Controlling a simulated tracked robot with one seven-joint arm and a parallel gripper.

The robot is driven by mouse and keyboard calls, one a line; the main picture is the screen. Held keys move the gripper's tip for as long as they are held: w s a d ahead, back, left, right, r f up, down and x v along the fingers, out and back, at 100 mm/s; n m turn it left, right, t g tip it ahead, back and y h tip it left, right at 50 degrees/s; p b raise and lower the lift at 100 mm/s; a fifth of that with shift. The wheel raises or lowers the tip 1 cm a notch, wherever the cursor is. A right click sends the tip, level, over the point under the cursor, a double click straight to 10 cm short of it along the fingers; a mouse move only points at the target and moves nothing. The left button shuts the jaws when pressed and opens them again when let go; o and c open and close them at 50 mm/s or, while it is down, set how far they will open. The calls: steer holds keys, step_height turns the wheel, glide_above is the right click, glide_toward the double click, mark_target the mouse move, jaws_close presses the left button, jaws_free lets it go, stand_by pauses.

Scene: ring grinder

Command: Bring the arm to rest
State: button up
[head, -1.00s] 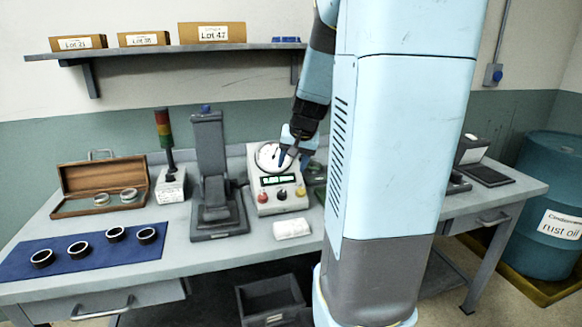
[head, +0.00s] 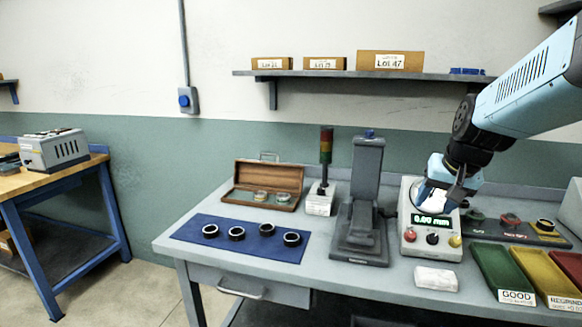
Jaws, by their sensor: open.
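My gripper (head: 447,196) points down in front of the dial of the white gauge box (head: 430,240) on the grey bench. Its dark fingers are spread and hold nothing that I can see. They cover part of the dial, and I cannot tell whether they touch it. My blue and dark arm comes in from the upper right. The gauge display is lit green, with red, black and yellow knobs below it.
Left of the gauge stand a grey press (head: 362,205), a signal light (head: 325,158), an open wooden case (head: 267,186) and a blue mat (head: 222,243) with several rings. Green (head: 500,271) and yellow (head: 545,274) trays lie right. A shelf (head: 340,75) hangs above.

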steer(key=s+a+r+n, duration=0.1)
steer(key=s+a+n, duration=0.1)
steer(key=s+a, duration=0.2)
steer(key=s+a+r+n, duration=0.1)
steer(key=s+a, duration=0.3)
steer(key=s, duration=0.5)
steer(key=shift+s+r+n, duration=0.15)
steer(key=shift+r+n, duration=0.2)
steer(key=shift+n, duration=0.15)
steer(key=shift+a, duration=0.1)
stand_by(2.2)
